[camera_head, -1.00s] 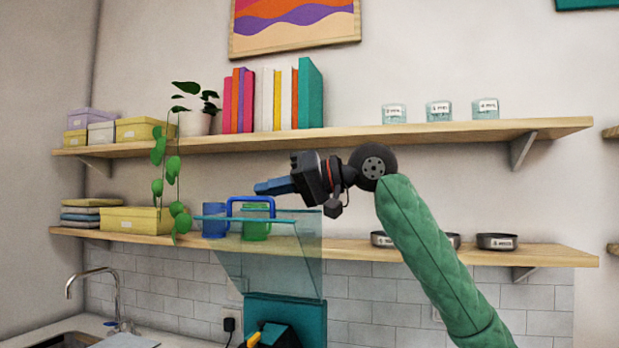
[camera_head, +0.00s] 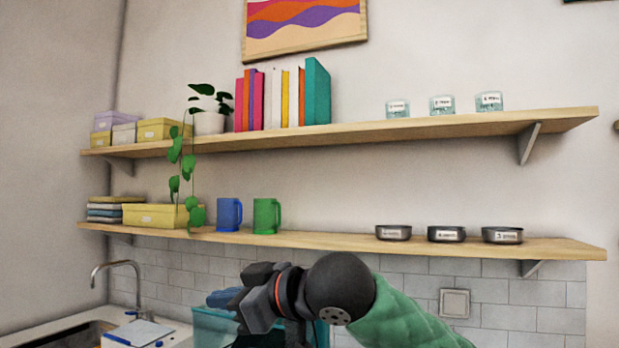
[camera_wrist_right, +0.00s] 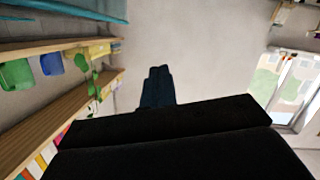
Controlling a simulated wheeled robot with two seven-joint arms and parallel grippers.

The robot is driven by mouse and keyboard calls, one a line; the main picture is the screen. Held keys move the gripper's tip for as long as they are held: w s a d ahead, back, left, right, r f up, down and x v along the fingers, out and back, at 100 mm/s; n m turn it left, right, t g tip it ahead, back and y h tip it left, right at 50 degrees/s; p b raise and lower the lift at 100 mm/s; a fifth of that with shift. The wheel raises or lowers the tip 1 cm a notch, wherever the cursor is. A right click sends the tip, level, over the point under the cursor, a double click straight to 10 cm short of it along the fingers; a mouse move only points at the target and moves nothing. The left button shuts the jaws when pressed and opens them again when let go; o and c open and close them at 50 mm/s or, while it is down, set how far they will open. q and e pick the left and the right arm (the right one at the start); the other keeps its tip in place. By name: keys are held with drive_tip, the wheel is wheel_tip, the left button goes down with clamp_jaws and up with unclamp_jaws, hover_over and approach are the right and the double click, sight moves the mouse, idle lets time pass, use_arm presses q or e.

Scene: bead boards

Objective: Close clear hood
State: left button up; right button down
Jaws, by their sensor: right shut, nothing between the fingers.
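The clear teal hood (camera_head: 208,328) shows at the bottom of the head view, low below the shelves, partly hidden by my right arm and cut off by the frame edge. My right gripper (camera_head: 222,297) is shut and empty, right above the hood's top in the picture; I cannot tell if they touch. In the right wrist view the shut fingers (camera_wrist_right: 157,86) point at bare wall, and a teal translucent edge (camera_wrist_right: 80,8), probably the hood, is at the top left. The hood's handle is not visible. My left gripper is not in view.
The lower shelf (camera_head: 340,240) holds a blue mug (camera_head: 228,214), a green mug (camera_head: 266,215) and small metal bowls (camera_head: 446,233). The upper shelf carries books and a trailing plant (camera_head: 208,120). A sink with a faucet (camera_head: 118,272) is at lower left.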

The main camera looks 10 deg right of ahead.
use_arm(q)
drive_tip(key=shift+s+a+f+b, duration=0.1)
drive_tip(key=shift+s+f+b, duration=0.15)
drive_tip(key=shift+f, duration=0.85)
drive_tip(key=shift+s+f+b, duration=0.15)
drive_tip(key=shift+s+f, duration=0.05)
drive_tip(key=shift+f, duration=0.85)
use_arm(e)
drive_tip(key=shift+n+t, duration=0.3)
drive_tip(key=shift+n, duration=0.3)
drive_tip(key=shift+s+a+f, duration=0.1)
drive_tip(key=shift+f, duration=0.9)
drive_tip(key=shift+s+a+f, duration=0.1)
drive_tip(key=shift+f, duration=0.9)
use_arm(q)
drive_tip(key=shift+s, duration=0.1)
use_arm(e)
drive_tip(key=shift+r, duration=0.1)
